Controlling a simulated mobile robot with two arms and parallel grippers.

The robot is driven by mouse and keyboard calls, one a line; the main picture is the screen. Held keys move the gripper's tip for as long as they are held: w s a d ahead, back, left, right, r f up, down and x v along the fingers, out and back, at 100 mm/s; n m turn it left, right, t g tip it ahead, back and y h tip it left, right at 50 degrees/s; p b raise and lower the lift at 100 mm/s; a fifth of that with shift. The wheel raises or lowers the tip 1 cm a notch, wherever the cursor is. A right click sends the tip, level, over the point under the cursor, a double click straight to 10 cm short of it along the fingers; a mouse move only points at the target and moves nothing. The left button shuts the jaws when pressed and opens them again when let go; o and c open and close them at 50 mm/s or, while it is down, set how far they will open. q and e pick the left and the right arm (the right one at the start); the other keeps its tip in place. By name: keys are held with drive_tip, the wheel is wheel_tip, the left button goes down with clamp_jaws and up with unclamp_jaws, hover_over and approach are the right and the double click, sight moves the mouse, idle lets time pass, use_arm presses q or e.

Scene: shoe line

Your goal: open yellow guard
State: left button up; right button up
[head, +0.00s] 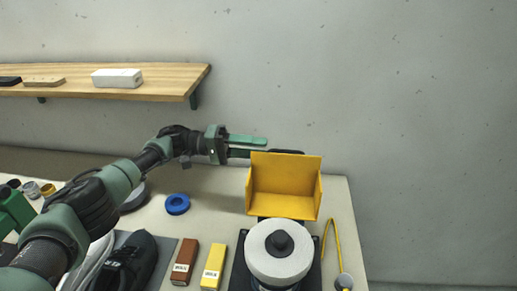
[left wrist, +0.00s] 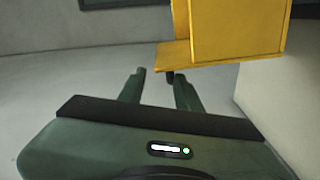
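The yellow guard (head: 284,180) stands raised at the back of the machine, its hollow side facing me, with a white wheel (head: 279,252) exposed in front of it. A dark bar (head: 290,151) shows at the guard's top edge. My left gripper (head: 258,147) is beside the guard's upper left corner, its fingers apart. In the left wrist view the open fingers (left wrist: 160,75) show nothing clearly between them. The guard (left wrist: 235,30) is above and right, with a dark piece below it by the right finger. Contact cannot be told. My right gripper is not in view.
A brown box (head: 184,262) and a yellow box (head: 214,266) stand left of the machine. A blue ring (head: 177,204) and a black shoe (head: 128,262) lie further left. A yellow cable (head: 334,245) is at the right. A wooden shelf (head: 165,82) hangs on the wall.

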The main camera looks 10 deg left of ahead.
use_arm(q)
drive_tip(key=a+b, duration=0.4)
drive_tip(key=a, duration=0.5)
drive_tip(key=shift+b, duration=0.35)
idle(0.6)
